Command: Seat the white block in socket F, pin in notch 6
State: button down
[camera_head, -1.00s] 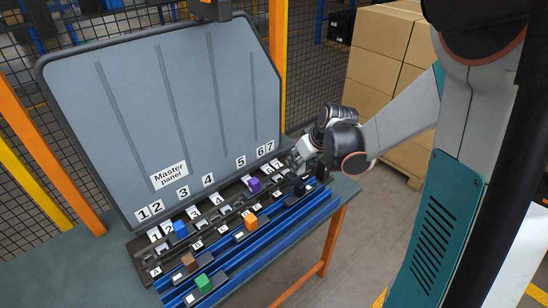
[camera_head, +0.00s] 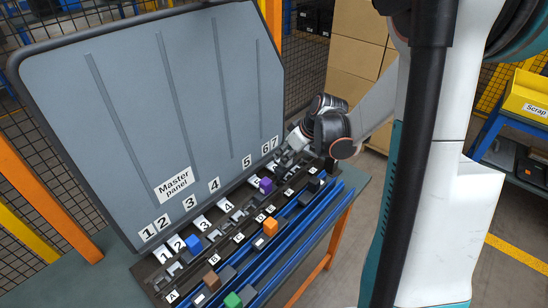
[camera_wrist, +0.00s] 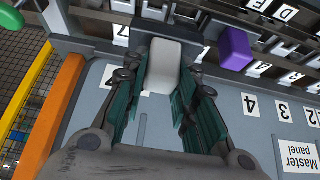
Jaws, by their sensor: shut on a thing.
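My gripper (camera_wrist: 160,100) is shut on the white block (camera_wrist: 164,66), whose long pale face shows between the fingers in the wrist view. The block's far end is at a dark grey socket piece (camera_wrist: 205,36); I cannot tell whether it is seated or only in front of it. The pin and notch 6 are not clear. In the head view my gripper (camera_head: 284,158) is low at the right end of the socket row, below panel numbers 6 and 7, and hides the block. Socket F's letter is too small to read surely.
A purple block (camera_wrist: 235,47) sits close beside the white block. Blue (camera_head: 193,243), orange (camera_head: 270,227), brown (camera_head: 211,281) and green (camera_head: 232,300) blocks stand along the row and blue rails. The upright master panel (camera_head: 150,100) rises behind. A yellow scrap bin (camera_head: 527,95) is at right.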

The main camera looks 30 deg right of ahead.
aim_at(285, 166)
jog(key=shift+w+a+f, duration=0.2)
jog(key=shift+f, duration=0.3)
jog(key=shift+f, duration=0.1)
jog(key=shift+f+b, duration=1.9)
jog(key=shift+f, duration=0.3)
jog(key=c, duration=1.2)
grip_release()
jog(key=v, duration=1.2)
